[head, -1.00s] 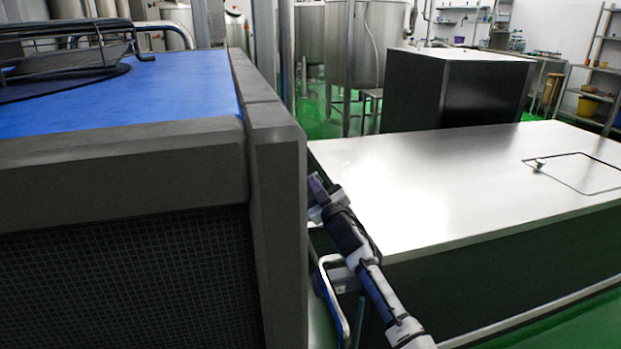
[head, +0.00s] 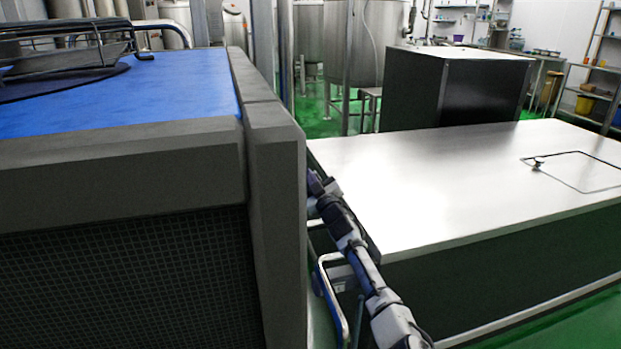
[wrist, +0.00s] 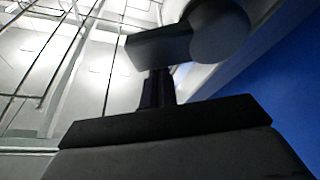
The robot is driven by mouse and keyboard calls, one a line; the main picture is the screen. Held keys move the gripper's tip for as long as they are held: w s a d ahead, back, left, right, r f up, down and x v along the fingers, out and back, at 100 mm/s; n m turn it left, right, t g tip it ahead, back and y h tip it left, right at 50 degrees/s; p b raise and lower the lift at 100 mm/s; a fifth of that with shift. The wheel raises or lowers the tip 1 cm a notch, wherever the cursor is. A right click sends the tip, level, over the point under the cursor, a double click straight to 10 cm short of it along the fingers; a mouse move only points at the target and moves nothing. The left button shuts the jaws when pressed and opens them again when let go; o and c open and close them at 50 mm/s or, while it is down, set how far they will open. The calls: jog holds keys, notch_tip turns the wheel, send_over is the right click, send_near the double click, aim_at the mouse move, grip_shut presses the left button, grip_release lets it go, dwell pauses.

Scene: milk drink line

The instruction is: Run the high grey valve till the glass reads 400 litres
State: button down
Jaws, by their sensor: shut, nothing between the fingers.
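In the wrist view, a dark grey lever with a round hub (wrist: 219,30) is close in front of my gripper (wrist: 158,80). I take it to be the grey valve's handle. My gripper's narrow dark fingers are shut together, with nothing held between them. Their tips reach up to the lever's lower edge; whether they touch it I cannot tell. In the head view my arm runs up to the side of the dark grey cabinet, and the fingertips cannot be made out there. No glass with a litre reading can be made out in either view.
A large dark grey cabinet (head: 276,160) with a blue top (head: 180,85) stands at left. A long steel-topped unit (head: 410,185) lies right of my arm. A dark box-shaped unit (head: 411,88) and steel tanks (head: 356,45) stand behind. Green floor shows between them.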

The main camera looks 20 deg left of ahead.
jog(key=shift+w+d+f+m+t+b, duration=0.15)
jog(key=shift+d+f+m+t+b, duration=0.15)
jog(key=shift+m, duration=0.5)
jog(key=shift+w+d+f+m+t+h+b, duration=0.2)
jog(key=shift+f+m+t+h+b, duration=0.2)
jog(key=shift+m, duration=0.75)
jog(key=shift+w+d+f+m+t+h+b, duration=0.1)
jog(key=shift+d+f+m+t+h+b, duration=0.25)
jog(key=shift+m, duration=0.85)
jog(key=shift+w+d+f+m+t+h+b, duration=0.2)
jog(key=shift+f+m+h+b, duration=0.3)
jog(key=shift+m, duration=0.65)
jog(key=shift+a+r+h, duration=0.1)
jog(key=shift+h, duration=0.15)
